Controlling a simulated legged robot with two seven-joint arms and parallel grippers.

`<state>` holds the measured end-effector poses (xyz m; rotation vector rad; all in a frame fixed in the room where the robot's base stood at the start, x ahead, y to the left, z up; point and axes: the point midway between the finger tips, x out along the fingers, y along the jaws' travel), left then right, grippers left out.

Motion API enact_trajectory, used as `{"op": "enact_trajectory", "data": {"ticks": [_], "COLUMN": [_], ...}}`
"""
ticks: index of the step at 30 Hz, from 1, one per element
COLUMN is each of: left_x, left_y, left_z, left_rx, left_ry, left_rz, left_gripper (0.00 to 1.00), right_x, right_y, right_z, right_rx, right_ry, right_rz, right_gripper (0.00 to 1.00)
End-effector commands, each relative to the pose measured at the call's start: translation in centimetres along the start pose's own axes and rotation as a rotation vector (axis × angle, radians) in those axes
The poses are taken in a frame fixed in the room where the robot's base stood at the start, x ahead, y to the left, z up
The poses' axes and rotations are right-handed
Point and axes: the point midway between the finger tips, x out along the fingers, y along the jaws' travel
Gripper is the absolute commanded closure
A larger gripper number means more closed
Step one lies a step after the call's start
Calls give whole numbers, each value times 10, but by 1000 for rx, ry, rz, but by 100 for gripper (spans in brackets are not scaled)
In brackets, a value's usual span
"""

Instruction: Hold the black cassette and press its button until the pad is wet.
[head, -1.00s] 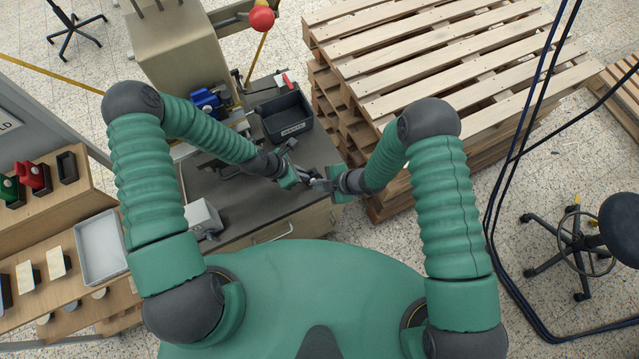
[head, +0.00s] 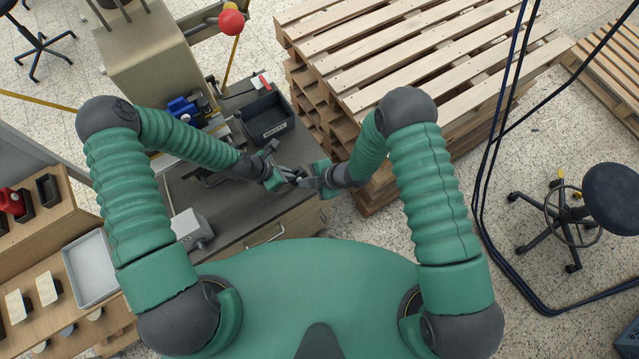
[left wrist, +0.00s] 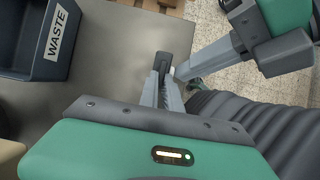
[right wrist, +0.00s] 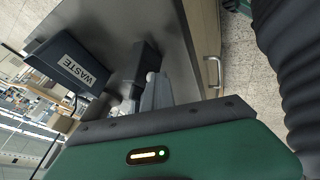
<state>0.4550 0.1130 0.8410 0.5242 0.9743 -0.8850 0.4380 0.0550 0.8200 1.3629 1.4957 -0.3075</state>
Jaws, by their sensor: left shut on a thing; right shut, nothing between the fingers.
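My left gripper (head: 290,177) is shut on a small dark thing above the front right of the grey table; it looks like the black cassette (left wrist: 164,62). In the left wrist view it shows as a small dark block at the fingertips, with a pale spot beside it. My right gripper (head: 311,183) is shut and empty, coming in from the right. Its fingertips lie close beside the cassette in the left wrist view (left wrist: 182,71); I cannot tell whether they touch it. The button and the pad are too small or hidden to make out.
A dark bin labelled WASTE (left wrist: 52,42) stands on the table (left wrist: 112,65) behind the grippers. A beige machine (head: 150,55) with a red ball knob (head: 231,22) rises at the back left. Wooden pallets (head: 400,60) are stacked to the right.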

Motion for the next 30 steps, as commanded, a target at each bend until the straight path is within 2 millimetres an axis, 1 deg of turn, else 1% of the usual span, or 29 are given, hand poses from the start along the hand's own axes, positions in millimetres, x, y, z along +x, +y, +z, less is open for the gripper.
{"op": "enact_trajectory", "data": {"ticks": [1, 3, 5, 9, 12, 15, 18, 20, 30], "left_x": [3, 3, 3, 4, 4, 4, 4, 4, 4], "left_y": [-7, -6, -6, -6, -6, -6, -6, -6, -6], "left_z": [-7, -7, -7, -7, -7, -7, -7, -7, -7], "left_rx": [-6, -6, -7, -8, -8, -8, -8, -8, -8], "left_ry": [10, 11, 11, 11, 11, 11, 11, 11, 11], "left_rz": [-16, -16, -15, -14, -14, -14, -14, -14, -14], "left_gripper": [100, 100, 100, 100, 100, 100, 100, 100, 100], "right_x": [-3, -11, -28, -63, -84, -99, -108, -110, -110], "right_y": [-12, -28, -24, -25, -25, -26, -27, -27, -27], "right_z": [0, 0, 0, 1, 1, 0, 0, 0, 0], "right_rx": [1, 1, -1, 1, 0, 0, 0, 0, 0], "right_ry": [1, 0, -1, -1, 0, 0, 1, 1, 1], "right_rz": [-6, -9, -1, -3, -4, -6, -8, -8, -9], "right_gripper": [100, 100, 100, 100, 100, 100, 100, 100, 100]}}
